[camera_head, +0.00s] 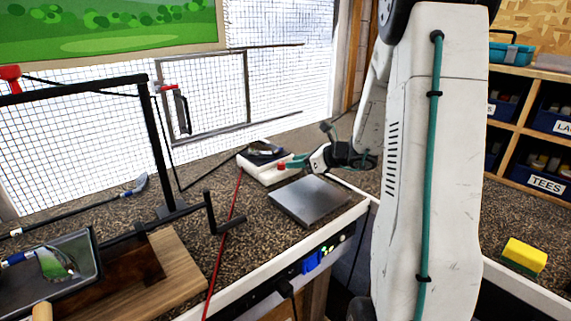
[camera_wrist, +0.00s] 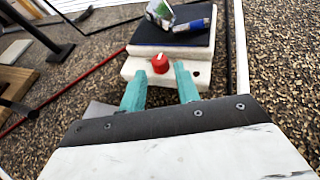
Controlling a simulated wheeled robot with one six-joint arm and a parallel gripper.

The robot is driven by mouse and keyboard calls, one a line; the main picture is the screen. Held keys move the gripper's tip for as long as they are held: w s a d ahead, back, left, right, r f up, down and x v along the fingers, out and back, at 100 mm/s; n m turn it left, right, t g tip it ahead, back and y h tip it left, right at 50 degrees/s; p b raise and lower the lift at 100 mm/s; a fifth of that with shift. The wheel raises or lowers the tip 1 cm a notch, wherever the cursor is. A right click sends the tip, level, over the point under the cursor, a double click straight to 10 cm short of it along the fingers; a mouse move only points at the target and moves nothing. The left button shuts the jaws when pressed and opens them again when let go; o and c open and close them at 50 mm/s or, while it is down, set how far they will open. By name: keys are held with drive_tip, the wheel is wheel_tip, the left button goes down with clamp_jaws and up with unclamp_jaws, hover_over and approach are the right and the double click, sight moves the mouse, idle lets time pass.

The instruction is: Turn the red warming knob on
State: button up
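The red warming knob (camera_wrist: 160,63) sits on the front of a white base (camera_wrist: 203,76) with a dark pad (camera_wrist: 172,41) on top. A small white mark shows on the knob's top. In the head view the knob (camera_head: 282,168) is a small red spot at the base's right end. My gripper (camera_wrist: 159,70) is open, with its teal fingertips on either side of the knob's near side. A gap shows between the knob and each finger; I cannot tell how far above the base the tips are. In the head view my gripper (camera_head: 288,162) is partly hidden by its own wrist.
A club head (camera_wrist: 160,13) with a blue part lies on the dark pad. A grey plate (camera_head: 310,200) lies in front of the base. A red shaft (camera_head: 223,245) crosses the bench. A yellow sponge (camera_head: 524,256) lies right.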

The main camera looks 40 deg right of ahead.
sight(282, 163)
drive_tip(key=shift+x, duration=2.2)
clamp_jaws()
drive_tip(key=shift+a+m+h, duration=0.15)
drive_tip(key=shift+m+h, duration=0.25)
drive_tip(key=m+h, duration=0.2)
drive_tip(key=h, duration=0.1)
drive_tip(key=m+h, duration=0.1)
drive_tip(key=m, duration=0.1)
drive_tip(key=shift+s+a+t+h, duration=0.1)
drive_tip(key=shift+a+t+h, duration=0.2)
drive_tip(key=shift+t+h, duration=0.1)
drive_tip(key=shift+m+h, duration=1.2)
drive_tip(key=shift+h, duration=0.2)
